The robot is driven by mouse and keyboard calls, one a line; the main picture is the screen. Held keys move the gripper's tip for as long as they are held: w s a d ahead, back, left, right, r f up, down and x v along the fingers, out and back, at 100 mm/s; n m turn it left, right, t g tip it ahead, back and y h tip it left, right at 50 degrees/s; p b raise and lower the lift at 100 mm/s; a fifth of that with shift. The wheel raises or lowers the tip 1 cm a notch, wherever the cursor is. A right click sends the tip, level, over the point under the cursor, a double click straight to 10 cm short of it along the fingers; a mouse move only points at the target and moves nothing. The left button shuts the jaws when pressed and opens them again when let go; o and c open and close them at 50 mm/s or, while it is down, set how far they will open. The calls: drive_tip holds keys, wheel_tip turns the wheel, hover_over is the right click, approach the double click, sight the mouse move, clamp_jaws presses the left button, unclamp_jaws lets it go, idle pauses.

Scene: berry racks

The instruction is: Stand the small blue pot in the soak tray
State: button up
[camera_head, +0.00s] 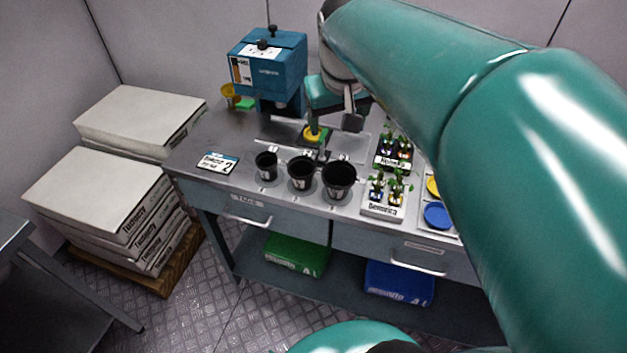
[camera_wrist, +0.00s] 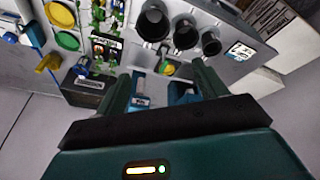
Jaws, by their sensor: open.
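My gripper (camera_wrist: 163,85) is open, its two dark green fingers apart, above the back of the grey bench (camera_head: 225,185). In the head view the gripper (camera_head: 335,108) is partly hidden by my teal arm. A small blue pot-like item (camera_wrist: 80,68) stands left of the fingers in the wrist view, by a grey tray with a dark label (camera_wrist: 90,85); I cannot tell whether this is the soak tray. Blue pieces (camera_wrist: 140,101) also show between the fingers, partly hidden; I cannot tell what they are.
Three black pots (camera_head: 301,173) stand along the front. Seedling racks (camera_head: 381,211) and a blue dish (camera_head: 437,215) lie to the right. A blue machine (camera_head: 268,62) stands at the back left. A yellow item (camera_head: 313,133) sits near the gripper.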

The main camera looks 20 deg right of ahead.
drive_tip(key=s+a+f+t, duration=0.1)
drive_tip(key=s+a+f, duration=0.1)
drive_tip(key=s, duration=0.3)
drive_tip(key=s+a+f+n+y, duration=0.1)
drive_tip(key=s+a+f, duration=0.2)
drive_tip(key=s+a, duration=0.2)
drive_tip(key=shift+s+a+f+t, duration=0.15)
drive_tip(key=shift+s+a+t, duration=0.2)
drive_tip(key=shift+s, duration=0.3)
drive_tip(key=shift+o, duration=0.6)
drive_tip(key=shift+s+a+f, duration=0.1)
drive_tip(key=shift+s+f, duration=0.2)
